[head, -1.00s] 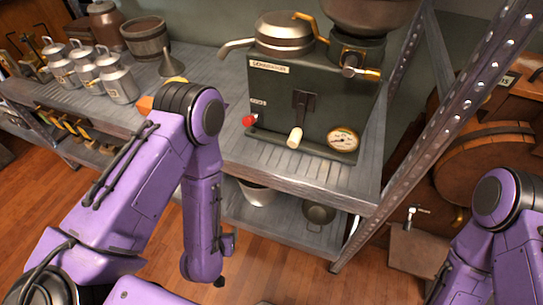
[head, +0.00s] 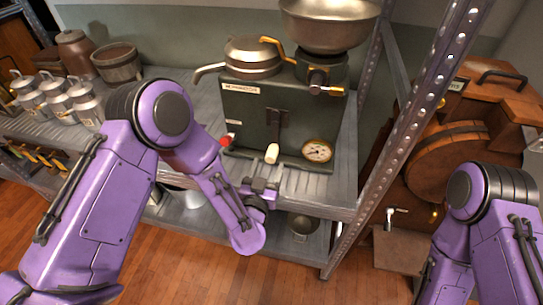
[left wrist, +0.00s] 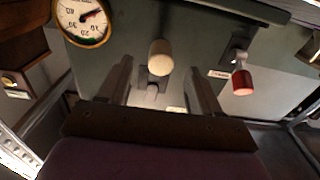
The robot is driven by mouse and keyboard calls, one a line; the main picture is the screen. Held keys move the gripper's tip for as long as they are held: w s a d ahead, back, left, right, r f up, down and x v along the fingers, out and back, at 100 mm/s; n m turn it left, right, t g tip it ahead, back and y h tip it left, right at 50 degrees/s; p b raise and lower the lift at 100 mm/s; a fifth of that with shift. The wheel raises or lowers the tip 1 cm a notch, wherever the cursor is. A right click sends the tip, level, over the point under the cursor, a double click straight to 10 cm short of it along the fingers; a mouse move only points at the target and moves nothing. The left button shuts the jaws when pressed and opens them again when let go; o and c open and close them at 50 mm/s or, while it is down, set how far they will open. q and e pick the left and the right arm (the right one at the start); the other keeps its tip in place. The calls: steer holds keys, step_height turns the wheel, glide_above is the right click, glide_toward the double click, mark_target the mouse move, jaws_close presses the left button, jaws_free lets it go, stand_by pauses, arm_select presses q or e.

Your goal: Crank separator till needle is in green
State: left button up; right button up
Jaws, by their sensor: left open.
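The dark green separator (head: 285,115) stands on the metal shelf with a silver bowl (head: 325,25) on top. Its crank (head: 274,125) hangs down on the front and ends in a cream knob (head: 272,153). The round gauge (head: 318,151) sits right of the knob. In the left wrist view the gauge (left wrist: 82,22) shows a reddish needle; I cannot make out a green zone. My left gripper (head: 260,186) is open, just below and in front of the knob. In the left wrist view the cream knob (left wrist: 160,58) appears between the spread fingers, not gripped. My right gripper is out of frame.
A red-handled lever (head: 227,140) is left of the crank. Milk cans (head: 85,102) and a wooden bucket (head: 117,64) stand on the shelf at left. A perforated metal post (head: 395,150) rises right of the separator, with a wooden barrel (head: 450,160) beyond.

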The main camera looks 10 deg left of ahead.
mark_target(270, 161)
arm_select(q)
steer(key=shift+w, duration=2.7)
steer(key=c, duration=0.9)
